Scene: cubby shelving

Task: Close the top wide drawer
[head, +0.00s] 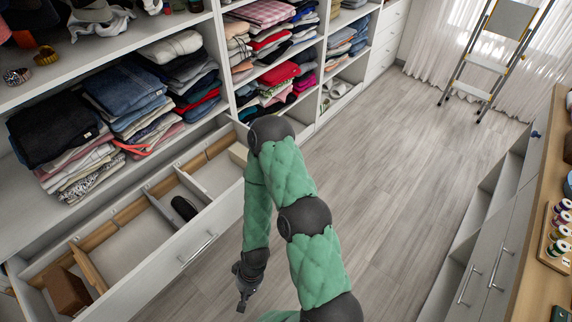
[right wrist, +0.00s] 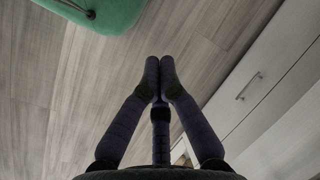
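The wide drawer (head: 150,279) under the clothes shelf stands pulled out in the head view, its inside showing. A bar handle (head: 198,248) is on its white front. Inside are wooden dividers, a brown box (head: 66,291) and a dark oval item (head: 184,208). My right gripper (head: 242,303) hangs in front of the drawer, to the right of the handle and apart from it. In the right wrist view its two fingers (right wrist: 160,68) meet at the tips with nothing between them. A white drawer front with a handle (right wrist: 248,86) shows at the right there. My left gripper is out of view.
Shelves above the drawer hold folded clothes (head: 130,100). A wooden-topped counter (head: 545,240) with drawers runs along the right. A stepladder (head: 490,65) stands by the curtain at the back. The wooden floor (head: 400,150) between is clear.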

